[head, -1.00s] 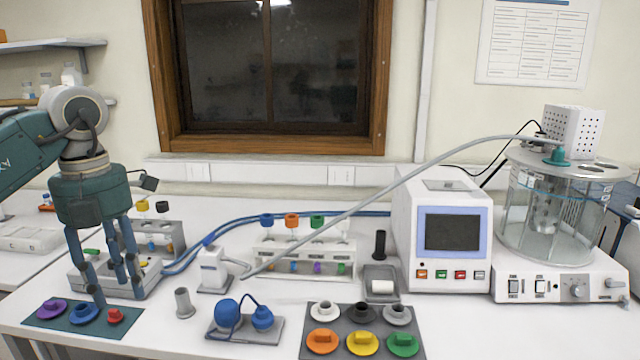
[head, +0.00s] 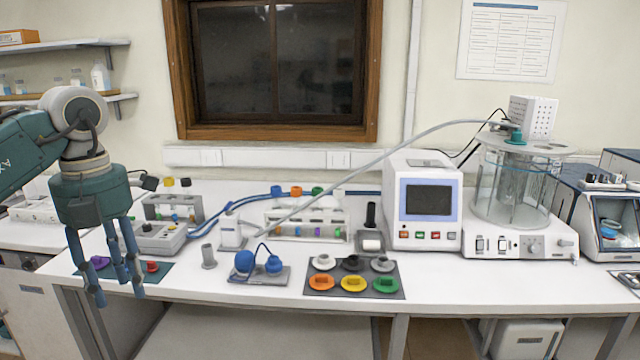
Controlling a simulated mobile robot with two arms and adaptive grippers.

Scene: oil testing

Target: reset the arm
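My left gripper (head: 112,285) shows at the left of the head view, on a teal arm that comes in from the left edge. It points down, with its fingers spread apart and nothing between them. Its fingers hang in front of the left end of the white bench (head: 215,282) and overlap a dark green mat (head: 157,279) in the picture. A purple stopper (head: 98,262) and a red stopper (head: 151,266) lie on that mat, partly behind the fingers. My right gripper is not in view.
On the bench stand a blue-bulb holder (head: 258,265), a mat of coloured stoppers (head: 353,272), a rack (head: 305,222), a screened instrument (head: 421,205) and a glass bath (head: 515,190). A long grey tube (head: 375,158) arches over the middle. Free bench shows at the front right.

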